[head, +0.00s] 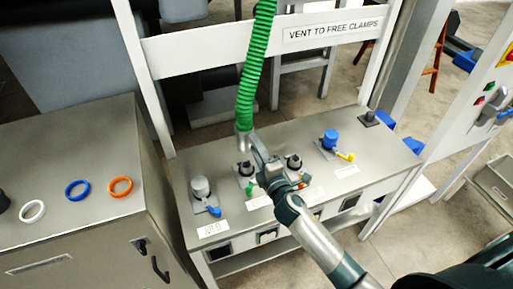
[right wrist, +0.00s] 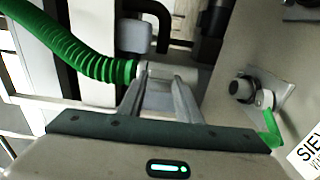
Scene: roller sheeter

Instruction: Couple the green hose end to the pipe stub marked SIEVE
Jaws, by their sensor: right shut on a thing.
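The green hose (head: 256,62) hangs from the top of the head view and ends in a grey metal cuff (head: 243,143). My right gripper (head: 256,146) is shut on that hose end; the cuff (right wrist: 158,72) sits between the fingertips in the right wrist view. The stub with the green lever (head: 245,169) stands on the steel bench just below the hose end, apart from it. In the right wrist view this stub (right wrist: 242,88) is right of the fingers, beside a label reading SIEVE (right wrist: 311,154), cut off by the edge. My left gripper is not in view.
Other stubs on the bench (head: 385,158) are a capped one with a blue lever (head: 201,188), one with a red lever (head: 293,162), and a blue-capped one with a yellow lever (head: 330,139). White, blue and orange rings (head: 121,187) lie on the left cabinet. A crossbar sign (head: 333,30) stands behind.

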